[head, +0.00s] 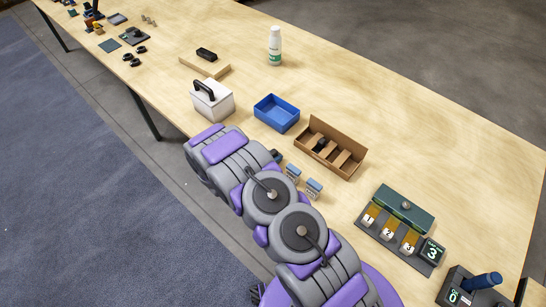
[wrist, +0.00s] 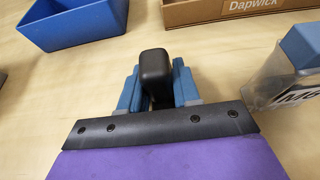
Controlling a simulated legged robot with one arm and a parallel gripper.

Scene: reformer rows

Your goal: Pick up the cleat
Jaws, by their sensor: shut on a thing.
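A black, rounded block, which looks to be the cleat (wrist: 155,68), stands upright between the blue fingers of my gripper (wrist: 156,88) in the wrist view. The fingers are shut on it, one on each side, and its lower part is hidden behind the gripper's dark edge. In the head view my gripper (head: 277,156) is mostly hidden by my arm, and only a small dark and blue bit shows. It is just in front of the blue bin and the cardboard box. I cannot tell whether the block touches the table.
A blue bin (head: 277,124) and a cardboard box (head: 352,168) with dividers and a dark item (head: 320,146) lie beyond my gripper. Two small blue-topped containers (head: 293,172) (head: 314,187) stand close at its right. A white box (head: 220,108) is at left; a numbered rack (head: 374,231) is at right.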

